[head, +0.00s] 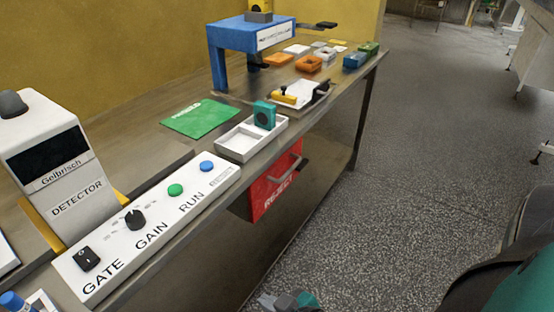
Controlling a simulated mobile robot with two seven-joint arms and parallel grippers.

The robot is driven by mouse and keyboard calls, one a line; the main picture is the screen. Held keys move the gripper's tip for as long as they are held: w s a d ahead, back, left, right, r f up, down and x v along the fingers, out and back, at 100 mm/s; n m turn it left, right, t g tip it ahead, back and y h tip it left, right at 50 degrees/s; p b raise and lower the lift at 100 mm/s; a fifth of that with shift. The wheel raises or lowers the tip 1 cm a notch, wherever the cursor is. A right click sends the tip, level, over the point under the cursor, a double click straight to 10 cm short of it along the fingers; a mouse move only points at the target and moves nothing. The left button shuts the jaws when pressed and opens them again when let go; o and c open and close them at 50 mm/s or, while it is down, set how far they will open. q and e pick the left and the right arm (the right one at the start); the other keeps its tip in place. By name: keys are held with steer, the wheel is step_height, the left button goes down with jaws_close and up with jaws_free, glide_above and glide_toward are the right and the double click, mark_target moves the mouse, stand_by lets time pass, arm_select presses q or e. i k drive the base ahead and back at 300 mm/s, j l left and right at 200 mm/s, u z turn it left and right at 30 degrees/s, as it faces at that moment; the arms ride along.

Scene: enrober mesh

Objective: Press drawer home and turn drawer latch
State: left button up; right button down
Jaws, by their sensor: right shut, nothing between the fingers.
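The red drawer (270,192), marked REJECT, hangs under the front edge of the bench and has a grey bar handle (288,168) on its front. It appears to stick out a little past the bench edge; how far is hard to tell. I cannot make out a latch clearly. My right gripper (288,301), grey and teal, shows at the bottom edge, partly cut off. It is shut and empty, apart from the drawer and nearer to me. My left gripper is not in view.
A white control panel (150,225) with knobs and buttons lies along the bench left of the drawer. A white tray (236,143) with a teal block (264,115) sits above the drawer. A detector (55,160) stands at left. The floor at right is clear.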

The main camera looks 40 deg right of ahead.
mark_target(305, 161)
steer(key=l+u, duration=0.45)
steer(key=l, duration=0.45)
steer(key=l+u, duration=0.25)
steer(key=l, duration=1.35)
steer(key=k+l, duration=0.1)
steer(key=l, duration=0.55)
steer(key=l+u, duration=0.1)
steer(key=l, duration=0.55)
steer(key=k+l, duration=0.1)
steer(key=l, duration=0.55)
steer(key=k+l, duration=0.1)
steer(key=l, duration=0.55)
steer(key=u, duration=0.05)
